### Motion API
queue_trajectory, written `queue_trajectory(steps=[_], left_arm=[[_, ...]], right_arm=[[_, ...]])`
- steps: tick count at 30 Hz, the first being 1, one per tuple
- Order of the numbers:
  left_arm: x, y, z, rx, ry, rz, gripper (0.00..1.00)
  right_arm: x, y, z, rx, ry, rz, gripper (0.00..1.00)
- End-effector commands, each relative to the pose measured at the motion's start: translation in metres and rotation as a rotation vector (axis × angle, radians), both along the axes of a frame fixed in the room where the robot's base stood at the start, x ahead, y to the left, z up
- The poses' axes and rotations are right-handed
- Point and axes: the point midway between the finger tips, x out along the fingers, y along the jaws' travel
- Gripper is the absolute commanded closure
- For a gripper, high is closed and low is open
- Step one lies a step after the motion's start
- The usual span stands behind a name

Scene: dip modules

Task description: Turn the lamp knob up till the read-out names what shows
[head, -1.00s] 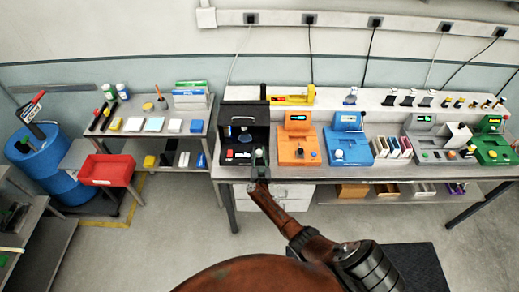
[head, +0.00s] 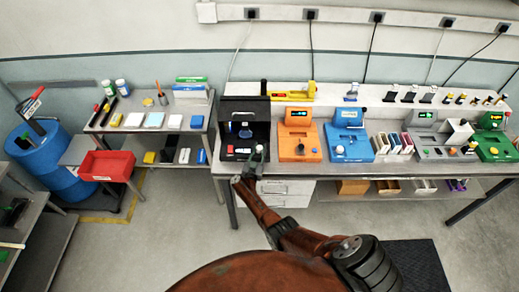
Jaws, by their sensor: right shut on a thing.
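The black lamp module (head: 261,110) stands at the left end of the bench. A small bluish glow (head: 246,132) shows inside its dark opening. A red button (head: 230,149) and a small pale read-out (head: 243,150) are on its front panel, with the text too small to read. My right gripper (head: 257,154) is at the right end of this panel, shut on the lamp knob, which its fingers mostly hide. My left gripper is not in view.
An orange module (head: 298,146) and a blue module (head: 351,144) stand to the right, then grey and green ones. A yellow tool (head: 290,94) lies behind. A red bin (head: 106,166) and a blue drum (head: 42,154) are at left.

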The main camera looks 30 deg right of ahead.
Motion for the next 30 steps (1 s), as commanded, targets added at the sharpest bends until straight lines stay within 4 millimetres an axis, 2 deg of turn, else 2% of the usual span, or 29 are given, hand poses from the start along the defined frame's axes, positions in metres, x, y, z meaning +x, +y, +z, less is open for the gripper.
queue_trajectory(steps=[1, 2, 9, 20, 30], left_arm=[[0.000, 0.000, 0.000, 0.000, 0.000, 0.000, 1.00], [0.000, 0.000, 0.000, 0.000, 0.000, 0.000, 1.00], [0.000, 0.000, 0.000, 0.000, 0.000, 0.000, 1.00], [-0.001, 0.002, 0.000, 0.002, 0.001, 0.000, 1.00], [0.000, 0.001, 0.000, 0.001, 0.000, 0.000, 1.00]], right_arm=[[0.000, 0.000, -0.001, 0.002, 0.001, 0.001, 0.99], [0.000, 0.000, -0.001, 0.003, 0.000, 0.001, 0.74], [0.000, 0.000, 0.000, 0.001, 0.000, 0.001, 0.57], [-0.002, 0.003, 0.000, 0.003, -0.001, 0.002, 0.57], [-0.034, 0.033, -0.002, 0.006, 0.000, 0.001, 0.57]])
